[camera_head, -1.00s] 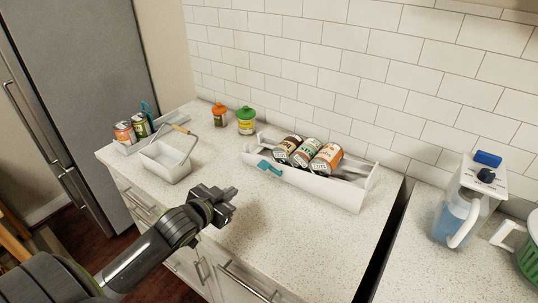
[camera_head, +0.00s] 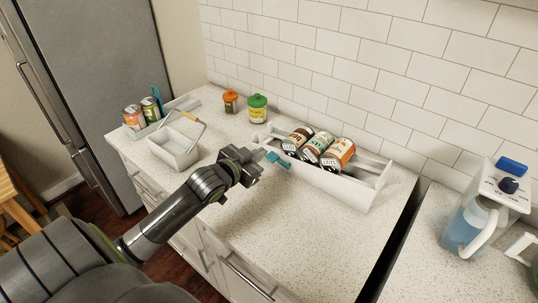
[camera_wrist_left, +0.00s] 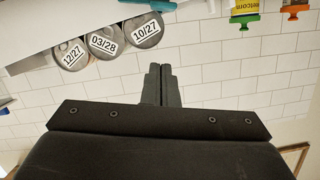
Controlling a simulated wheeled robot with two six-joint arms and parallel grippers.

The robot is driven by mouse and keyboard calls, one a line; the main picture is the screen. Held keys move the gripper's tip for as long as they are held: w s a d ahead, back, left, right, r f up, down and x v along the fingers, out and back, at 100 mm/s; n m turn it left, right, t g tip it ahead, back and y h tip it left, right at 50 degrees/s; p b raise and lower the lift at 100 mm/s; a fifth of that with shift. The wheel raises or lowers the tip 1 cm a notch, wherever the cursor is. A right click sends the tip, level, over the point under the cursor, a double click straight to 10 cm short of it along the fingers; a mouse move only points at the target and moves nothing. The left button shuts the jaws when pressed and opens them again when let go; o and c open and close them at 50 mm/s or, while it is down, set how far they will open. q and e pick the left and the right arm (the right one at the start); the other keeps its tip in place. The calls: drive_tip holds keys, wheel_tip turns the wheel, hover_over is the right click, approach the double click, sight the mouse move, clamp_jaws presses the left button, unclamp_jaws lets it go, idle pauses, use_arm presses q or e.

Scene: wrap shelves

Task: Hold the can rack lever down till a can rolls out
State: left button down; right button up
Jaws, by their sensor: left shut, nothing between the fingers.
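The white can rack (camera_head: 345,190) stands on the counter against the tiled wall. It holds three tilted cans: a brown one (camera_head: 299,138), a green-and-white one (camera_head: 318,147) and an orange one (camera_head: 339,155). Their date-marked ends show in the left wrist view (camera_wrist_left: 104,43). The teal lever (camera_head: 279,161) sticks out at the rack's front left; part of it shows at the top edge of the left wrist view (camera_wrist_left: 160,5). My left gripper (camera_head: 264,155) is shut and empty, close to the left of the lever; in the wrist view its fingers (camera_wrist_left: 161,78) are apart from it. My right gripper is out of view.
A white basket with a handle (camera_head: 176,150) and a tray (camera_head: 150,130) with two cans stand at the left. Orange-lidded (camera_head: 231,102) and green-lidded (camera_head: 257,108) jars stand behind. A water pitcher (camera_head: 468,222) is at the right. The counter before the rack is clear.

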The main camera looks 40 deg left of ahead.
use_arm(q)
hover_over(271, 154)
drive_tip(key=s+d, duration=0.2)
drive_tip(key=s, duration=0.1)
drive_tip(key=f, duration=0.2)
drive_tip(key=f+p, duration=0.1)
drive_tip(key=f, duration=0.1)
drive_tip(key=shift+w+a+f, duration=0.15)
drive_tip(key=shift+w+a, duration=0.05)
drive_tip(key=shift+a, duration=0.2)
drive_tip(key=shift+a+f, duration=0.1)
drive_tip(key=shift+f, duration=0.4)
drive_tip(key=shift+a+f+n+h, duration=0.25)
drive_tip(key=shift+f+n+h, duration=0.1)
drive_tip(key=shift+n, duration=0.15)
drive_tip(key=shift+a+f+b, duration=0.25)
drive_tip(key=shift+f+b, duration=0.1)
drive_tip(key=shift+b, duration=0.3)
drive_tip(key=shift+r, duration=0.1)
